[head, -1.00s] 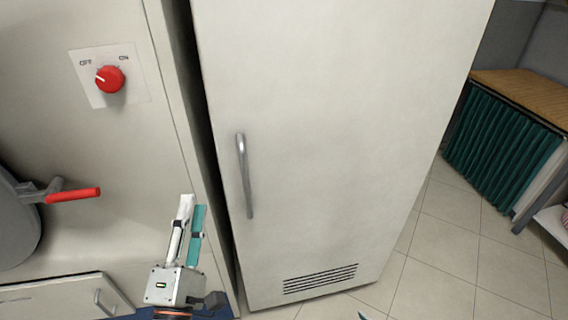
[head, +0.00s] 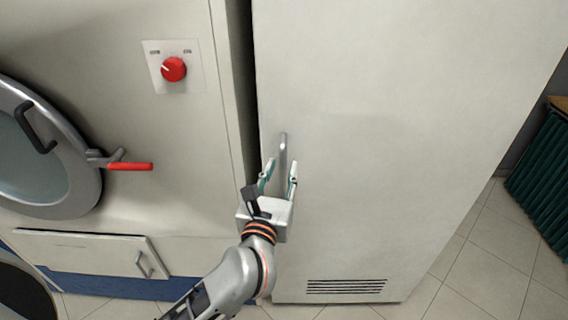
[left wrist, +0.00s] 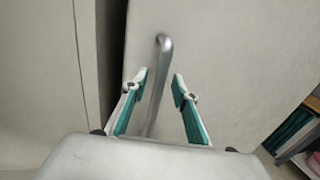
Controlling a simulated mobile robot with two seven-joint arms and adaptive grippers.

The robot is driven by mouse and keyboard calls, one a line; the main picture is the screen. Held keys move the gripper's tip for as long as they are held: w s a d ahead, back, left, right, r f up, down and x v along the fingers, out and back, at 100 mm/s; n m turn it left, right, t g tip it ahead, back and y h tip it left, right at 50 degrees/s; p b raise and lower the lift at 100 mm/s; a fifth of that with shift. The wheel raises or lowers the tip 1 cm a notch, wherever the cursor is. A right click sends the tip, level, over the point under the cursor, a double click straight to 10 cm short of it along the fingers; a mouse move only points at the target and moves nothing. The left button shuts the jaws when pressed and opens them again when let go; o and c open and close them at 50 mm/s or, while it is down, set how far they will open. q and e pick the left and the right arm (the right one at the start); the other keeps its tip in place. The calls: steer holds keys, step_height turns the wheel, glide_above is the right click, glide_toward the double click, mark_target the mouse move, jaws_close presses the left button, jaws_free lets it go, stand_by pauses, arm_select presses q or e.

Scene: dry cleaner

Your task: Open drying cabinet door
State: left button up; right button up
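The drying cabinet door (head: 400,130) is a tall, plain off-white panel with vent slots low down, and it looks shut. Its upright metal bar handle (head: 283,148) is near the left edge; the lower part is hidden behind my left gripper. My left gripper (head: 279,172) is open in front of the handle, one finger on each side of it in this view. In the left wrist view the handle (left wrist: 161,70) shows between the open fingers (left wrist: 162,84), nearer the left one. I cannot tell whether a finger touches it. My right gripper is out of view.
To the left stands a machine with a red knob (head: 174,69), a round door (head: 45,150) with a red lever (head: 130,166), and a lower flap with a small handle (head: 145,264). A green-curtained shelf (head: 545,185) is at right. Tiled floor (head: 480,260) is free at lower right.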

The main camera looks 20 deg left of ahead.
arm_select(q)
steer(key=shift+w+a, duration=0.1)
steer(key=shift+w, duration=0.9)
steer(key=shift+c, duration=0.3)
jaws_close()
steer(key=shift+s, duration=0.1)
